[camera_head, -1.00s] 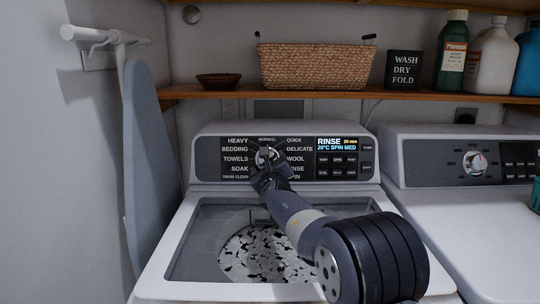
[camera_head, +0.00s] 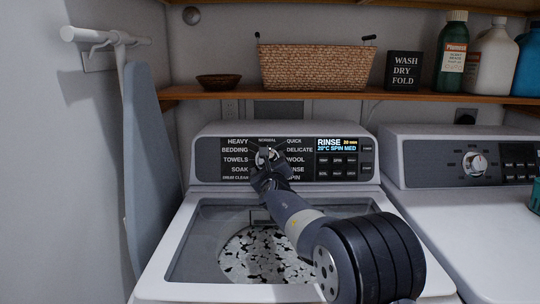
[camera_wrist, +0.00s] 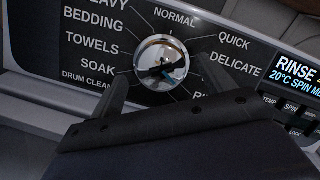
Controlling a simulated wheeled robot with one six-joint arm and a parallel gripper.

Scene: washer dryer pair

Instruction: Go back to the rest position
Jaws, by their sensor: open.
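My gripper (camera_head: 268,165) is at the washer's control panel, just in front of the round chrome dial (camera_head: 268,155). In the wrist view the dial (camera_wrist: 161,62) sits beyond and between the two fingers of my gripper (camera_wrist: 152,92), which are spread apart. I cannot tell whether a finger touches it. Labels such as NORMAL, QUICK and DELICATE ring the dial. The panel's display (camera_head: 337,144) reads RINSE, 20°C SPIN MED. My arm reaches over the washer's glass lid (camera_head: 205,240), with black and white laundry visible under it.
A dryer (camera_head: 465,215) stands on the right. Above is a shelf (camera_head: 215,93) with a wicker basket (camera_head: 315,67), a small bowl (camera_head: 219,82), a black sign (camera_head: 403,70) and bottles (camera_head: 452,52). An ironing board (camera_head: 150,165) hangs on the left wall.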

